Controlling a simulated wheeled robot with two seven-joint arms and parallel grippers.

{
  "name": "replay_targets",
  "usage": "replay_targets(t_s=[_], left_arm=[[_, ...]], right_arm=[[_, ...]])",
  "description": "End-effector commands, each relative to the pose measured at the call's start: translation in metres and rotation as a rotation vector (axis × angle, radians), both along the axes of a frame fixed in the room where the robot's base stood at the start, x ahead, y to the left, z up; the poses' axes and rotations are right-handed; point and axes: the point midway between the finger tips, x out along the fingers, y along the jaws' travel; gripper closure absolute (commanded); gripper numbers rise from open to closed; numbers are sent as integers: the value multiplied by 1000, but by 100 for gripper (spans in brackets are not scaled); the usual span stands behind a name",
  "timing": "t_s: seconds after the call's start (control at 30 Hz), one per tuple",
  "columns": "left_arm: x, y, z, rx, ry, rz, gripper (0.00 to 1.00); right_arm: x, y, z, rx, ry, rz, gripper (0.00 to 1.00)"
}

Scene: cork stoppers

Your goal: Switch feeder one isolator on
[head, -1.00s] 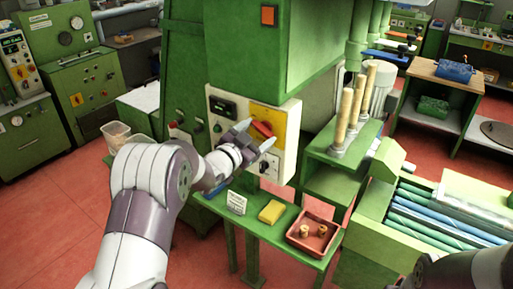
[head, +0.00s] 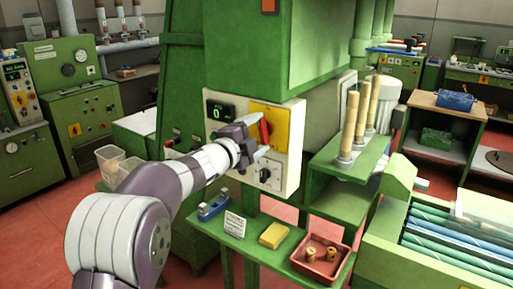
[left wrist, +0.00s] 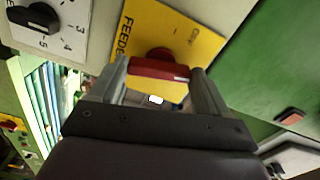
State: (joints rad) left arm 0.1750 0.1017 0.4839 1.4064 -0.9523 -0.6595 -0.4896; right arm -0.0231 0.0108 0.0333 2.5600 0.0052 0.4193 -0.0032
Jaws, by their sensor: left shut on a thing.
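The feeder isolator is a red rotary handle (head: 265,128) on a yellow plate (head: 284,118), on the white control panel of a green machine. The handle stands nearly upright in the head view. My left gripper (head: 258,136) is at the handle, one finger above and one below. In the left wrist view the red handle (left wrist: 160,69) lies between the two fingers of my gripper (left wrist: 158,80), which is shut on it. The yellow plate (left wrist: 190,35) there carries partly hidden lettering beginning "FEEDE". My right gripper is out of view.
A display (head: 219,112) reading 0 and a numbered dial (head: 264,174) share the panel. Below, a green bench holds a small card (head: 234,225), a yellow block (head: 274,236) and a red tray (head: 342,265) with corks. Wooden rods (head: 349,125) stand at right.

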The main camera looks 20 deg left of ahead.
Motion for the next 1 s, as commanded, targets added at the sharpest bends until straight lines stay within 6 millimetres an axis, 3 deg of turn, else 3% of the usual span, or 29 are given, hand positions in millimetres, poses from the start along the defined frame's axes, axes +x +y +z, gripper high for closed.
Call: replay_targets(t_s=[0.03, 0.33, 1.0], left_arm=[[0, 0, -4, 29, -13, -1, 54], [0, -1, -2, 181, -66, -2, 54], [0, -1, -1, 246, -88, -2, 54]], right_arm=[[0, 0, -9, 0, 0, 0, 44], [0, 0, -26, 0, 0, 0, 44], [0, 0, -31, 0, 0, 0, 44]])
